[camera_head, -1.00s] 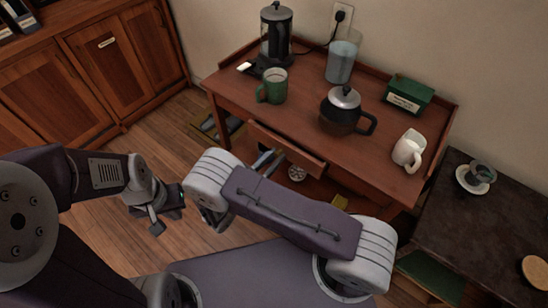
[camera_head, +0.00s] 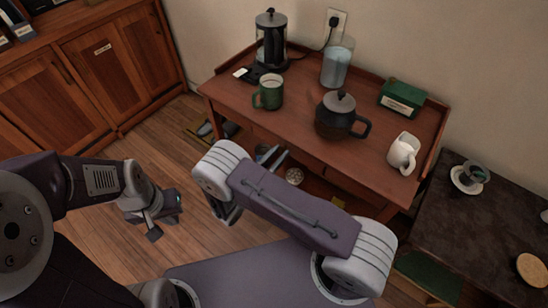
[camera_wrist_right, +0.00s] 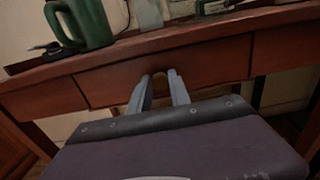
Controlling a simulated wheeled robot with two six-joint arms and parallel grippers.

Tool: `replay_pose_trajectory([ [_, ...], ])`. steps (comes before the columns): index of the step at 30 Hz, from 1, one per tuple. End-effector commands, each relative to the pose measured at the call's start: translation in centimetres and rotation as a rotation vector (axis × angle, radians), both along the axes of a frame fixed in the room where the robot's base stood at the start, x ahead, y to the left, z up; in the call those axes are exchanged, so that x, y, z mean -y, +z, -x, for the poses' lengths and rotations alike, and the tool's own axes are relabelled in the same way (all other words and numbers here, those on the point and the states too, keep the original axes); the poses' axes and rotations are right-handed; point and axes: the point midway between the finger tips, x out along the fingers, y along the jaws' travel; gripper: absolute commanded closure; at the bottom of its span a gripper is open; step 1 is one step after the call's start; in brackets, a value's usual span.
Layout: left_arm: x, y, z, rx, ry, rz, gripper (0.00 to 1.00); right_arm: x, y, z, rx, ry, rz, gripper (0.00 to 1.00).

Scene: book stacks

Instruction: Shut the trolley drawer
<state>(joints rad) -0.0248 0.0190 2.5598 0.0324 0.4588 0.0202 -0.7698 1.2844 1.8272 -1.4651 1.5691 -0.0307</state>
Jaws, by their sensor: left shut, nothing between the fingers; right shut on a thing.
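The wooden trolley (camera_head: 290,118) stands against the wall at upper centre. Its drawer (camera_head: 303,157) sits in the front, and its face looks flush with the panels beside it. In the right wrist view the drawer front (camera_wrist_right: 205,66) fills the middle, with thin seams at its sides. My right gripper (camera_head: 272,156) is at the drawer front, shut on the small drawer handle (camera_wrist_right: 172,73), which shows between the fingertips. My own arm hides part of the drawer in the head view. My left gripper (camera_head: 168,222) is shut and empty above the floor, apart from the trolley.
On the trolley top stand a green mug (camera_head: 269,92), a French press (camera_head: 271,40), a water jug (camera_head: 336,66), a dark teapot (camera_head: 337,116), a green box (camera_head: 402,98) and a white mug (camera_head: 403,153). A dark table (camera_head: 480,230) is at right. Cabinets (camera_head: 100,65) line the left.

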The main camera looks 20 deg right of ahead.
Motion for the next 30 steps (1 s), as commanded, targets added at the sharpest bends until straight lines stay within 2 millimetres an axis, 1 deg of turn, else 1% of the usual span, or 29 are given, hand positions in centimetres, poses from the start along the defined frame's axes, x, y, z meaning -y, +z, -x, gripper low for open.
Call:
replay_pose_trajectory([
  [6,0.0,0.0,0.0,0.0,0.0,0.0,1.0,0.1,0.1,-0.1,0.002,-0.003,0.002,1.0],
  [7,0.0,0.0,0.0,0.0,0.0,0.0,1.0,0.1,0.1,-0.1,0.003,-0.003,0.002,0.71],
  [9,0.0,0.0,0.0,0.0,0.0,0.0,1.0,0.1,0.1,-0.1,0.003,-0.003,0.003,0.55],
  [17,0.0,0.0,0.0,0.0,0.0,0.0,1.0,0.1,0.1,0.0,0.004,-0.002,0.003,0.55],
  [20,0.0,0.1,0.0,0.0,0.0,0.0,1.0,-0.5,0.2,0.3,0.004,0.0,0.003,0.55],
  [27,0.0,0.6,0.0,0.0,0.0,0.0,1.0,-4.6,0.2,3.5,0.004,0.003,0.002,0.55],
  [30,0.0,0.6,0.0,0.0,0.0,0.0,1.0,-6.0,0.1,4.6,0.004,0.002,0.002,0.55],
])
